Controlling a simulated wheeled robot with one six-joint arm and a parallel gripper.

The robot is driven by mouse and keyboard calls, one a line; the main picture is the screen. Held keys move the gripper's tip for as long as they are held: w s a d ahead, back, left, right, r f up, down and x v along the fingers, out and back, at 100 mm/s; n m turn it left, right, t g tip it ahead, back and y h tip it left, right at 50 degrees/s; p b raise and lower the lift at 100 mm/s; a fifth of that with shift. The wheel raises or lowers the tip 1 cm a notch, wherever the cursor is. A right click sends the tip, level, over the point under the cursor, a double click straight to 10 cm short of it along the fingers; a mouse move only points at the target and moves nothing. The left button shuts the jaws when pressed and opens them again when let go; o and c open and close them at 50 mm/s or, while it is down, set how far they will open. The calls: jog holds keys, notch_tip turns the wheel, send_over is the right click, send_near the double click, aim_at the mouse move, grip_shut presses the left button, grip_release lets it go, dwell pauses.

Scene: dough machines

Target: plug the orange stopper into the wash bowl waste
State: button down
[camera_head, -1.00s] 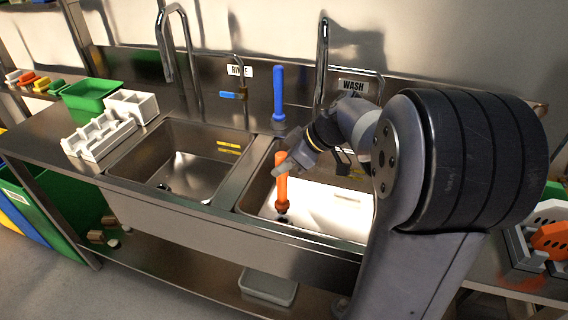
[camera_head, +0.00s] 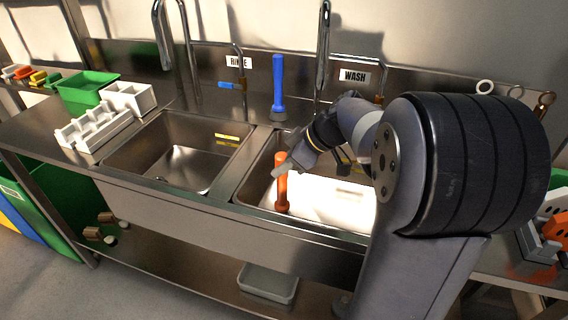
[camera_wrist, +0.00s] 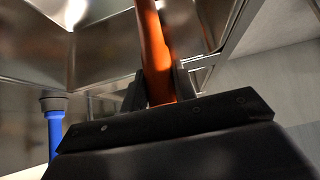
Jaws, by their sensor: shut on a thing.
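The orange stopper (camera_head: 282,190) is a tall upright orange handle with a wider foot, inside the wash bowl (camera_head: 250,190) at its front left. My gripper (camera_head: 281,170) is shut on its upper part. In the wrist view the orange handle (camera_wrist: 155,55) stands between the two dark fingers of my gripper (camera_wrist: 160,85). The wash bowl lies under the WASH sign (camera_head: 354,76). The waste hole cannot be made out now; the stopper's foot is low over that part of the bowl. I cannot tell whether the foot is seated in it.
A blue stopper (camera_head: 278,85) stands on the ledge behind the bowls. A tall tap (camera_head: 324,50) rises behind. A green tub (camera_head: 88,92) and white holders (camera_head: 95,130) stand at left.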

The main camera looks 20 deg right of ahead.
jog(key=shift+f+b, duration=1.7)
jog(key=shift+b, duration=0.05)
jog(key=c, duration=0.8)
grip_release()
jog(key=shift+d+r, duration=0.1)
jog(key=shift+r, duration=0.1)
jog(key=shift+p+v, duration=0.75)
jog(key=shift+v, duration=1.4)
jog(key=p+v, duration=0.1)
jog(key=v, duration=0.9)
jog(key=shift+s+d+r, duration=0.25)
